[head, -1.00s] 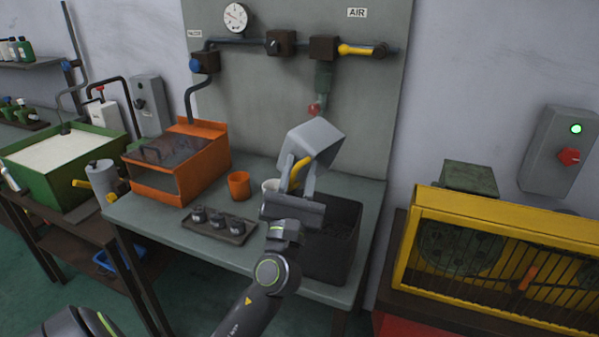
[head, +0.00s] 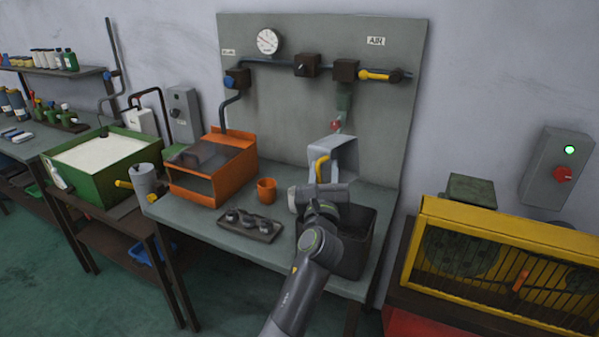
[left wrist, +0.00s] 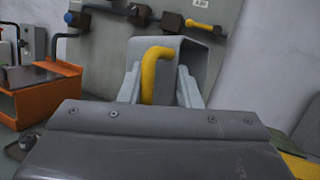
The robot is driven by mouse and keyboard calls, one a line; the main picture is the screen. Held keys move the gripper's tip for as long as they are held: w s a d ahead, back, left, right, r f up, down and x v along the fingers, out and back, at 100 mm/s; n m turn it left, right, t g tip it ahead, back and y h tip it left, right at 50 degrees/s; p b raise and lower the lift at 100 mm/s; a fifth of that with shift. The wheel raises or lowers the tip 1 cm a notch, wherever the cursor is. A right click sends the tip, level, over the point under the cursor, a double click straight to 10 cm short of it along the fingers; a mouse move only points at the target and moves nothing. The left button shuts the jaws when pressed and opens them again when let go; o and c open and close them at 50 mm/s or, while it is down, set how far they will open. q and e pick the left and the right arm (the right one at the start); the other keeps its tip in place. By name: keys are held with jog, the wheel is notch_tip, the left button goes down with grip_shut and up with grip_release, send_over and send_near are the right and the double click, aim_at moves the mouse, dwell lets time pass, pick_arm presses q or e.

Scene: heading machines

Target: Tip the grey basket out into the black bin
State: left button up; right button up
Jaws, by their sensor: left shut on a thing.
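The grey basket (head: 345,153) is up above the black bin (head: 359,218) on the bench, toward its back side. My left gripper (head: 321,172) is shut on the basket's yellow handle. In the left wrist view the basket (left wrist: 185,62) is just beyond the fingers, with the handle (left wrist: 150,75) between them. I cannot tell what is in the basket. The bin stands at the bench's right end, partly hidden behind my left arm; its inside looks dark. My right gripper is not in view.
An orange cup (head: 266,190), a dark tray of several small parts (head: 249,225) and an orange box (head: 212,168) stand left of the bin. A panel with pipes and a gauge (head: 268,41) rises behind. A yellow-framed machine (head: 500,225) stands right.

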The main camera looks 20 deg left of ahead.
pick_arm(q)
jog(key=shift+w+r+n+p, duration=0.1)
jog(key=shift+r+n+p, duration=0.1)
jog(key=shift+n+p, duration=0.1)
jog(key=n+g+p, duration=0.1)
jog(key=n+p, duration=0.1)
jog(key=n+g+h+p, duration=0.1)
jog(key=n+g+p, duration=0.1)
jog(key=w+n+g+p, duration=0.1)
jog(key=g+p, duration=0.1)
jog(key=p, duration=0.1)
jog(key=shift+a+n, duration=0.3)
jog(key=shift+n, duration=0.1)
jog(key=n+g+h+p, duration=0.1)
jog(key=p, duration=0.3)
jog(key=w+n+g+h+p, duration=0.1)
jog(key=shift+a+r+n+g+h+p, duration=0.1)
jog(key=shift+a+n+g+h+p, duration=0.2)
jog(key=shift+a+p, duration=0.1)
jog(key=shift+w+a+n+g+h, duration=0.1)
jog(key=shift+w+n+g+h, duration=0.15)
jog(key=shift+n+g+h, duration=0.35)
jog(key=shift+r+h, duration=0.1)
jog(key=shift+h, duration=0.2)
